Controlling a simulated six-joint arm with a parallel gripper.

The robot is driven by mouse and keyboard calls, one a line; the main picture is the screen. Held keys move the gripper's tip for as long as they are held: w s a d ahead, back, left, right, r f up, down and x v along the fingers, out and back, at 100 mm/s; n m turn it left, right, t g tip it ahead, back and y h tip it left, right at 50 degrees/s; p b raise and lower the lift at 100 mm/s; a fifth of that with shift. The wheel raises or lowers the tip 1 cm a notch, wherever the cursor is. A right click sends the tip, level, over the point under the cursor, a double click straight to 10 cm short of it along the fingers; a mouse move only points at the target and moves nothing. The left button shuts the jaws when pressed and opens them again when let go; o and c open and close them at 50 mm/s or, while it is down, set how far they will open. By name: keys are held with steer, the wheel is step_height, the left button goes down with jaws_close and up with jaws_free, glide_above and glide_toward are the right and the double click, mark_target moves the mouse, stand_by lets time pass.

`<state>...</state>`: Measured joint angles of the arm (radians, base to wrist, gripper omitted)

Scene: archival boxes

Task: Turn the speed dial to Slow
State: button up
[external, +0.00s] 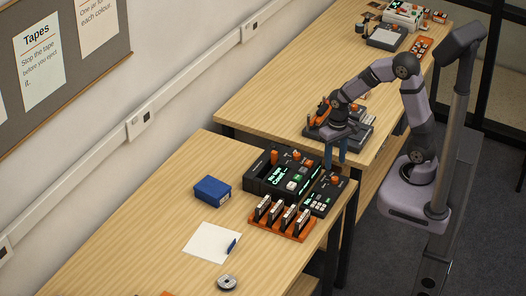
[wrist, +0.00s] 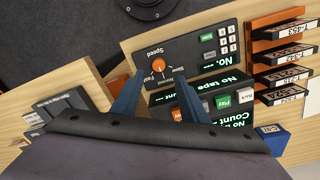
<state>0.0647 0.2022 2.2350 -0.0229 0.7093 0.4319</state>
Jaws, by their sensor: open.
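The orange speed dial (wrist: 158,65) sits on a black control panel (wrist: 195,55), with "Speed" on one side and "Fast", "Normal" and "Slow" lettered around the other. I cannot tell for certain which label its pointer faces. My gripper (wrist: 159,77) is open, its two blue fingers spread on either side of the dial's area in the wrist view; contact cannot be made out. In the external view my gripper (external: 335,166) points down over the panel (external: 322,200) at the near table's right edge.
A larger black tape unit (external: 268,182) with green displays and buttons stands left of the panel. An orange rack (external: 283,232) of several labelled tapes is in front. A blue box (external: 212,190) and white paper (external: 211,242) lie farther left, with bare table around them.

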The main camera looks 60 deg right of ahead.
mark_target(333, 177)
steer(key=shift+s+d, duration=0.15)
steer(key=shift+s, duration=0.05)
steer(key=shift+f+p, duration=0.3)
steer(key=shift+f, duration=3.4)
jaws_close()
